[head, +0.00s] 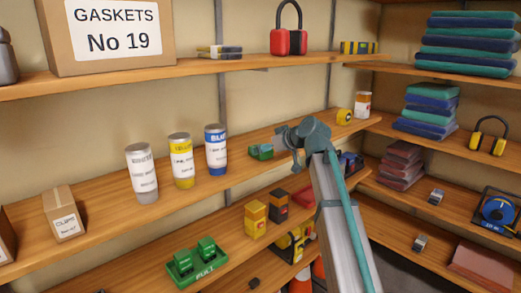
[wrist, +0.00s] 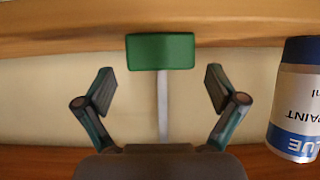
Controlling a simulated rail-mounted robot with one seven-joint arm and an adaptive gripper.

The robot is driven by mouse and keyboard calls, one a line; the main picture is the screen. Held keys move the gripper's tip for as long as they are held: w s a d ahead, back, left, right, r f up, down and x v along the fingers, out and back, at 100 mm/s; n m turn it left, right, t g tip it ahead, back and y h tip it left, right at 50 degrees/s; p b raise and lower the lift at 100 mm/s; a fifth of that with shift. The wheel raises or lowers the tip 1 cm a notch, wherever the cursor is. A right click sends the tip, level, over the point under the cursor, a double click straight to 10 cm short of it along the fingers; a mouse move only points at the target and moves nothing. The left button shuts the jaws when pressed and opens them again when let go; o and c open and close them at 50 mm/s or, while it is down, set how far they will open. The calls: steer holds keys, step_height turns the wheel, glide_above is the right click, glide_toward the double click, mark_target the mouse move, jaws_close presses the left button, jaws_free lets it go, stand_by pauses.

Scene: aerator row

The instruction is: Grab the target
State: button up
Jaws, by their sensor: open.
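The task does not say which thing is the target. A green block (wrist: 160,51) lies straight ahead of my gripper in the wrist view, centred between the fingers and apart from them. In the head view a small green thing (head: 261,152), probably the same block, sits on the middle shelf just left of my gripper (head: 283,140). My gripper also shows in the wrist view (wrist: 160,78), with its two fingers spread wide and nothing between them. The block's far side is hidden.
The wrist view looks upside down. A blue-labelled paint can (wrist: 296,100) stands at its right edge; the head view shows this can (head: 216,150) beside a yellow one (head: 181,162). The middle shelf (head: 110,200) is bare between the cans and the small carton (head: 64,214).

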steer(key=shift+x, duration=1.1)
steer(key=shift+c, duration=0.2)
steer(key=c, duration=1.3)
steer(key=shift+r, duration=0.1)
